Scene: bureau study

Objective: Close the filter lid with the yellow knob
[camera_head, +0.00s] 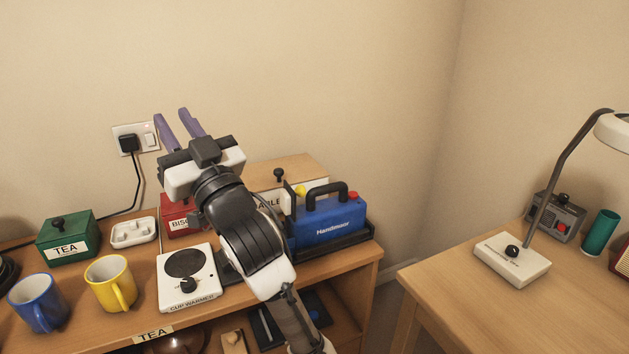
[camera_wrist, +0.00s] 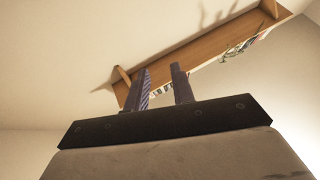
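A small yellow knob (camera_head: 301,191) shows in the head view at the upper left of a blue appliance (camera_head: 330,222), which has a black carry handle and a red button. The lid that bears the knob is partly hidden, and I cannot tell how far open it stands. My gripper (camera_head: 170,115) is raised in front of the wall, above and to the left of the appliance. Its two purple fingers are apart with nothing between them, as the wrist view (camera_wrist: 160,85) also shows. My arm crosses in front of the appliance's left side.
A cup warmer (camera_head: 187,278), a red box (camera_head: 177,215), a white dish (camera_head: 133,232), a green tea box (camera_head: 67,238) and yellow (camera_head: 107,281) and blue (camera_head: 37,302) mugs stand on the left desk. A gap separates it from the right desk (camera_head: 440,293). A wall shelf (camera_wrist: 205,48) shows in the wrist view.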

